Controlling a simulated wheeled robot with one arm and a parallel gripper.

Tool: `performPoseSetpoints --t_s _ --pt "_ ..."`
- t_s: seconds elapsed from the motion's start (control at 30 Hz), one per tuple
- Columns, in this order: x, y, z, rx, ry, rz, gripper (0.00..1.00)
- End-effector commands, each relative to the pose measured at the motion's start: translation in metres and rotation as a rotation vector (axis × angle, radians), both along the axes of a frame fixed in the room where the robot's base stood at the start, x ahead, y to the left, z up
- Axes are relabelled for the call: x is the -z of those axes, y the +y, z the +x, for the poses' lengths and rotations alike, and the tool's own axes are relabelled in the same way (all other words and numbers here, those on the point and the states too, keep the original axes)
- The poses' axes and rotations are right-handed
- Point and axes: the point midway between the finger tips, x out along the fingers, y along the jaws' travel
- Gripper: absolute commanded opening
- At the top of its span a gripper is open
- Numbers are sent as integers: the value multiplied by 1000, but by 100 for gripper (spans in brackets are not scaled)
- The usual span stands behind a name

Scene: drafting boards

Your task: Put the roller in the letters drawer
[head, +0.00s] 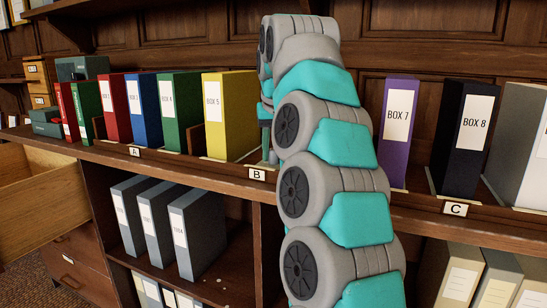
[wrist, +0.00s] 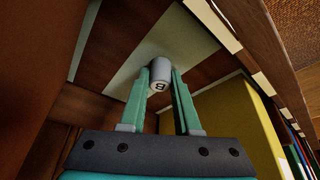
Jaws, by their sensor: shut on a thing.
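My gripper (wrist: 161,74) is shut on a small grey cylinder (wrist: 158,66), which I take to be the roller. A dark mark like a B or 8 shows on its end. The roller is between the two teal fingertips, close to a shelf surface with pale strips. In the head view my arm hides the roller and most of the gripper, near the shelf label B. An open wooden drawer (head: 38,198) juts out at the left edge of the head view. No label shows on it, so I cannot tell if it is the letters drawer.
The yellow box file (head: 236,125) stands beside the gripper and also shows in the wrist view (wrist: 232,120). The purple Box 7 (head: 397,145) and black Box 8 (head: 465,150) stand right of my arm. Grey binders (head: 200,240) fill part of the lower shelf.

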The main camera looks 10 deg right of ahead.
Motion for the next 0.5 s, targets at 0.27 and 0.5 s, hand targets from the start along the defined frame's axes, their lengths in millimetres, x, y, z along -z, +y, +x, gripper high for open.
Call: performPoseSetpoints --t_s 0.27,0.5 --pt "0 0 0 0 0 0 0" --pt "0 0 0 0 -1 0 0"
